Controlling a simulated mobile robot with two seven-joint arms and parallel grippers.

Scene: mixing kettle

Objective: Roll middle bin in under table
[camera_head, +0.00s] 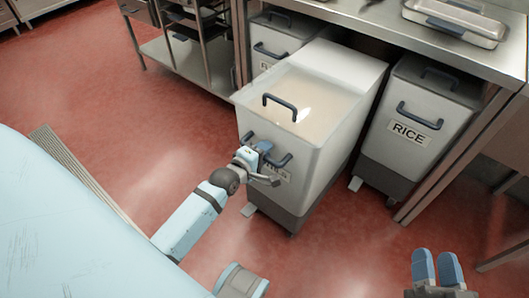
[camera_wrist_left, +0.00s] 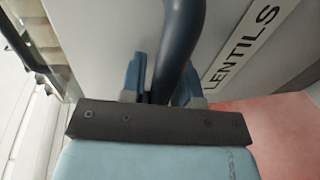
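The middle bin (camera_head: 310,174) is a white-grey bin with a clear lid and dark base, pulled well out from under the metal table (camera_head: 420,38). Its label reads LENTILS (camera_wrist_left: 240,45) in the left wrist view. It has a dark blue front handle (camera_head: 283,160), also seen in the left wrist view (camera_wrist_left: 178,45). My left gripper (camera_head: 262,158) is at this handle, with its fingers on either side of the bar in the left wrist view (camera_wrist_left: 163,88), apparently closed on it. My right gripper (camera_head: 437,268) is empty, its fingers slightly apart, at the lower right.
A RICE bin (camera_head: 408,130) stands under the table to the right. Another bin (camera_head: 275,40) stands under it to the left. A table leg (camera_head: 450,165) is right of the RICE bin. A metal shelf rack (camera_head: 190,60) stands at upper left. The red floor in front is clear.

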